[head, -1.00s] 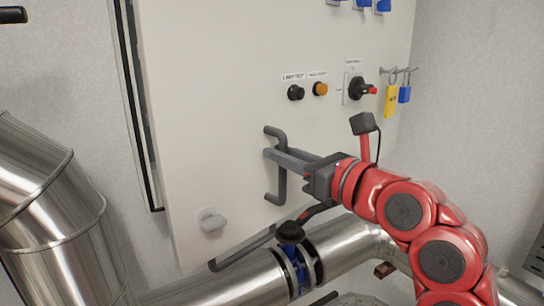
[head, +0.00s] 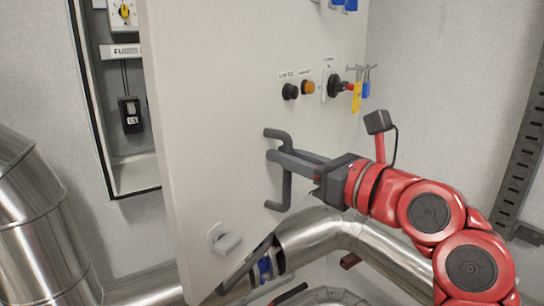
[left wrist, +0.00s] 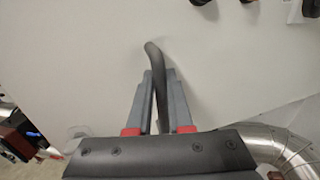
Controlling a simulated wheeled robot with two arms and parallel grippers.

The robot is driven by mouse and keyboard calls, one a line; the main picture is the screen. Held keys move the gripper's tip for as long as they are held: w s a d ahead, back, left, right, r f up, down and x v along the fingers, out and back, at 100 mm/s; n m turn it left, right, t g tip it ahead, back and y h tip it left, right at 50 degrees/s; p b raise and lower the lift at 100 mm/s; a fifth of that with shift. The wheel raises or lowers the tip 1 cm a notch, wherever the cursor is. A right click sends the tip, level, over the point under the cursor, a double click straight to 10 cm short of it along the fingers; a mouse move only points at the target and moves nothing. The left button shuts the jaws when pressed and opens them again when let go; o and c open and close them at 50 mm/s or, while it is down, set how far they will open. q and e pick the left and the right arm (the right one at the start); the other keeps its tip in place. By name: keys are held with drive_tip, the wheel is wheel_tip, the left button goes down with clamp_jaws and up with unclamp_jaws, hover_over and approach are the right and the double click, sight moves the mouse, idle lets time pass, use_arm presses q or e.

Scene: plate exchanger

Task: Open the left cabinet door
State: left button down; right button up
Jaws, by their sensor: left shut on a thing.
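The white cabinet door (head: 225,110) stands ajar in the head view. The cabinet's inside (head: 120,110) shows in a gap at its left edge. A dark grey bracket-shaped handle (head: 287,190) is on the door's face. My left gripper (head: 284,157) is shut on the handle's upright bar. In the left wrist view my left gripper's fingers (left wrist: 157,100) lie on both sides of the handle (left wrist: 154,58), whose lower part is hidden between them. My right gripper is not in view.
The door carries a black button (head: 289,91), an orange button (head: 307,89) and a grey knob (head: 223,239). Yellow and blue padlocks (head: 357,97) hang at its right. Metal pipes (head: 335,232) run below the door, with another large pipe (head: 40,225) at left.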

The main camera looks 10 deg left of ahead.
use_arm(q)
drive_tip(key=c, duration=0.8)
unclamp_jaws()
drive_tip(key=shift+w, duration=0.1)
drive_tip(key=shift+c, duration=0.2)
drive_tip(key=b+v, duration=0.2)
drive_tip(key=v, duration=1.5)
drive_tip(key=shift+s+d+b, duration=0.2)
drive_tip(key=shift+b, duration=0.15)
drive_tip(key=shift+f, duration=0.1)
